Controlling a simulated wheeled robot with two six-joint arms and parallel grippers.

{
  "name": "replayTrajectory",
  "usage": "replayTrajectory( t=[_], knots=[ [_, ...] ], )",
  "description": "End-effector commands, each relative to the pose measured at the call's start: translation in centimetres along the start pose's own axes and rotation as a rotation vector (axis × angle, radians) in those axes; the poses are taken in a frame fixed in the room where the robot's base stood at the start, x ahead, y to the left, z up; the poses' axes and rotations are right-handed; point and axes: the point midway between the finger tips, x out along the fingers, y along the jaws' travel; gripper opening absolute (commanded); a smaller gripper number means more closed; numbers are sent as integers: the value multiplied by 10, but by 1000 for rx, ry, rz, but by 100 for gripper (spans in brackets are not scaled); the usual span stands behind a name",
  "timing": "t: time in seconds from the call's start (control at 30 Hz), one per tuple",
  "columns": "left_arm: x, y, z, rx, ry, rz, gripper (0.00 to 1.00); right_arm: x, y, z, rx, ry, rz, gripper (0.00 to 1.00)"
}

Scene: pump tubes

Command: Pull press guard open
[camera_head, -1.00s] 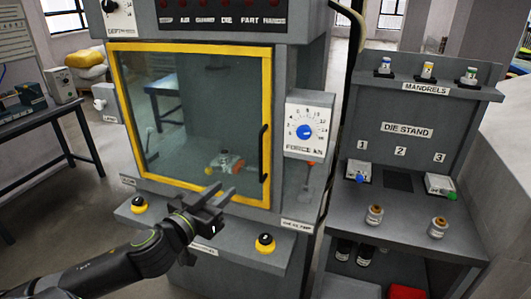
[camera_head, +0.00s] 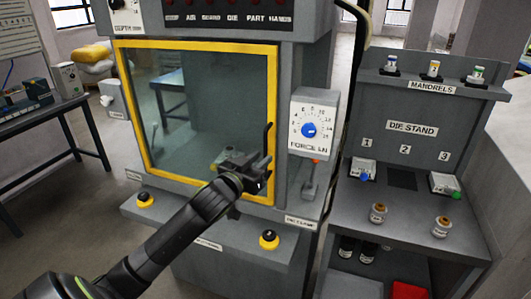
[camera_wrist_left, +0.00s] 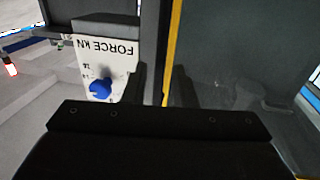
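The press guard (camera_head: 205,190) is a clear panel in a yellow frame and is shut across the press front. Its black upright handle (camera_head: 267,135) is on the right side of the frame. My left gripper (camera_head: 255,165) is at the lower part of this handle, its fingers apart with the handle seemingly between them. Contact is hard to tell. In the left wrist view the two dark fingers (camera_wrist_left: 160,90) stand apart, with the yellow frame edge (camera_wrist_left: 171,45) just beyond. My right gripper is not in view.
A force dial box (camera_head: 312,125) sits just right of the guard. A ledge with yellow-ringed black buttons (camera_head: 269,239) runs below. The die stand (camera_head: 410,150) is at the right. A side table (camera_head: 40,115) is at the left.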

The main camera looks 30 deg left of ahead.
Motion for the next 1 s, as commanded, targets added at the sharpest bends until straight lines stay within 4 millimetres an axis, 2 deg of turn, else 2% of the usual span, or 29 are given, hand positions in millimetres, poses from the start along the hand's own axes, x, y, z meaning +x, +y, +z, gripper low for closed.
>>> replayTrajectory(
  t=[0.1, 0.23, 0.63, 0.83, 1.0],
  knots=[
    [17, 0, -2, -2, 2, 0, 25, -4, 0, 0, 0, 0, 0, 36],
    [27, 0, -1, -1, 1, 0, 25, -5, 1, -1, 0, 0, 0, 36],
    [33, 0, 0, 0, 0, 1, 25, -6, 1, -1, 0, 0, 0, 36],
    [33, 0, 0, 0, 0, 1, 0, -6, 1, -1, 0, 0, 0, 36],
    [33, 0, 0, 0, 0, 1, 0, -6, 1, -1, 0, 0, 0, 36]
  ],
)
